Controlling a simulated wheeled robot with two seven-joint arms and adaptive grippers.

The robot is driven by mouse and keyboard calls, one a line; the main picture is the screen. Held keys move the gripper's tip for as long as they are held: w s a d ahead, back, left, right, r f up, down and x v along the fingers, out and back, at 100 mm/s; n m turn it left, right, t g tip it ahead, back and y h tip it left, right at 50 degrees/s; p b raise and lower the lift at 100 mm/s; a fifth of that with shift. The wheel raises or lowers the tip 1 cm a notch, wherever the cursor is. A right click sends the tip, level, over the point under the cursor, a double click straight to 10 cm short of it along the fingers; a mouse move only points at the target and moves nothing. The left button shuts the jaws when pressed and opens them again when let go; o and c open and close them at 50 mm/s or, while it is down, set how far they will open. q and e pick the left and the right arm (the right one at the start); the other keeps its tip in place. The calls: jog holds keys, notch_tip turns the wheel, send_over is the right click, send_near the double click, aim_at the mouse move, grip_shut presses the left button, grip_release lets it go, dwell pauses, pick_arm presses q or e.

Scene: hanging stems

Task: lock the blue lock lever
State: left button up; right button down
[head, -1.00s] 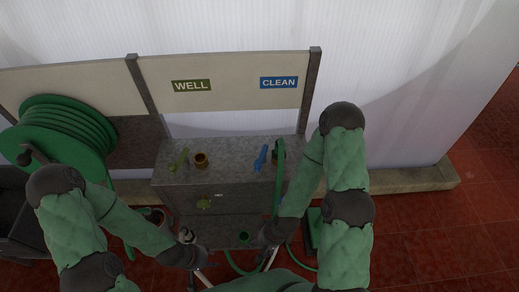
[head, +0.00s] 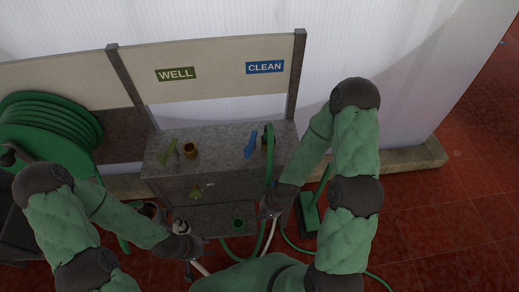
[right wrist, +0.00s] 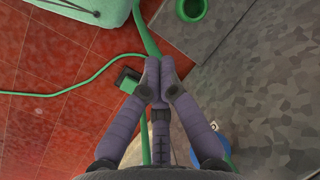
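The blue lock lever (head: 250,145) is on the grey counter (head: 215,137), below the CLEAN sign, and lies slantwise beside a green hose (head: 269,165). My right gripper (head: 266,213) is below the counter's front edge, near the hanging hose and apart from the lever. In the right wrist view its fingers (right wrist: 160,70) are closed together at the tips, with the hose passing behind them; nothing is clearly held. A blue patch (right wrist: 222,130) is partly hidden behind a finger there. My left gripper (head: 197,250) is low at the front left, away from the lever; its fingers are too small to judge.
A green lever (head: 168,152) and a brass fitting (head: 190,150) stand on the counter's left. A hose reel (head: 45,130) is at far left. A green cup (head: 239,223) is on the lower shelf. A green object (head: 309,212) stands on the floor right of the counter.

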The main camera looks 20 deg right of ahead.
aim_at(251, 141)
jog(key=w+d+r+m+t+y, duration=0.1)
jog(key=w+d+r+m, duration=0.2)
jog(key=r+m, duration=0.3)
jog(key=w+d+r+m+t+y+b, duration=0.1)
jog(key=d+r+m, duration=0.5)
jog(key=r, duration=0.6)
jog(key=w+d+r+m+t+y+b, duration=0.1)
jog(key=w+d+r+m, duration=0.3)
jog(key=r, duration=0.5)
jog(key=shift+w+d+m+t+y, duration=0.4)
jog(key=shift+w+m+t, duration=0.35)
jog(key=shift+m, duration=0.25)
jog(key=shift+a, duration=0.1)
jog(key=b+x, duration=0.1)
jog(key=x, duration=0.3)
jog(key=b+x, duration=0.1)
jog(key=x, duration=0.2)
jog(key=a+r+b+x, duration=0.1)
jog(key=b+x, duration=0.1)
jog(key=x, duration=0.2)
jog(key=shift+w+a+f, duration=0.15)
jog(key=shift+w+f, duration=0.05)
jog(key=shift+w, duration=0.3)
jog(key=shift+w+a+r, duration=0.1)
jog(key=shift+w+a, duration=0.3)
jog(key=shift+a, duration=0.2)
jog(key=shift+a, duration=0.15)
